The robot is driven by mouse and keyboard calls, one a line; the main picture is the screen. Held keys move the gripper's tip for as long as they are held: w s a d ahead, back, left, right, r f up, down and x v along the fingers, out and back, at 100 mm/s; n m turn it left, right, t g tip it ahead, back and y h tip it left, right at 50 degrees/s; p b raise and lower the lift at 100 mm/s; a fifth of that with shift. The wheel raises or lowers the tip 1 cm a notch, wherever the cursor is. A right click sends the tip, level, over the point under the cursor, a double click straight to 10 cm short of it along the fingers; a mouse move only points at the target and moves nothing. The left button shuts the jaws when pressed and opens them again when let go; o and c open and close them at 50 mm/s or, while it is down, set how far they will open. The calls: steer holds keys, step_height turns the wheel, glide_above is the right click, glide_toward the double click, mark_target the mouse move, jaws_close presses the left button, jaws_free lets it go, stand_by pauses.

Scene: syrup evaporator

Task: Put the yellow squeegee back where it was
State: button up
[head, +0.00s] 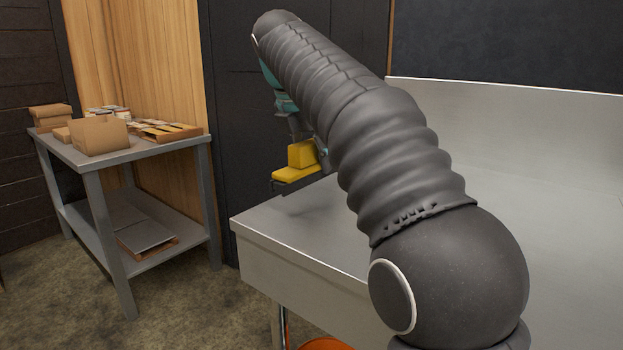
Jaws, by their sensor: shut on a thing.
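The yellow squeegee (297,165) shows in the head view just left of my dark sleeved arm, with a yellow block on top and a wider yellow piece below. My gripper (303,139) is shut on it, mostly hidden behind the arm. The squeegee appears over the left end of a grey metal counter (330,222). I cannot tell whether it touches the counter or hangs above it.
A grey metal table (150,146) with cardboard boxes (99,135) stands at the left, with flat pieces on its lower shelf. The counter has a raised back (500,125). Its visible top looks clear. Something orange (325,343) lies below its front edge.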

mark_target(299, 143)
steer(key=shift+a+f, duration=0.25)
steer(key=shift+a, duration=0.15)
steer(key=shift+d+f+b, duration=0.1)
steer(key=shift+f+b, duration=0.2)
steer(key=shift+f, duration=1.7)
steer(key=o, duration=1.1)
steer(key=v, duration=1)
steer(key=shift+r+p, duration=0.25)
steer(key=shift+p, duration=0.05)
steer(key=shift+v, duration=0.8)
steer(key=shift+s+f, duration=0.1)
steer(key=shift+s, duration=0.05)
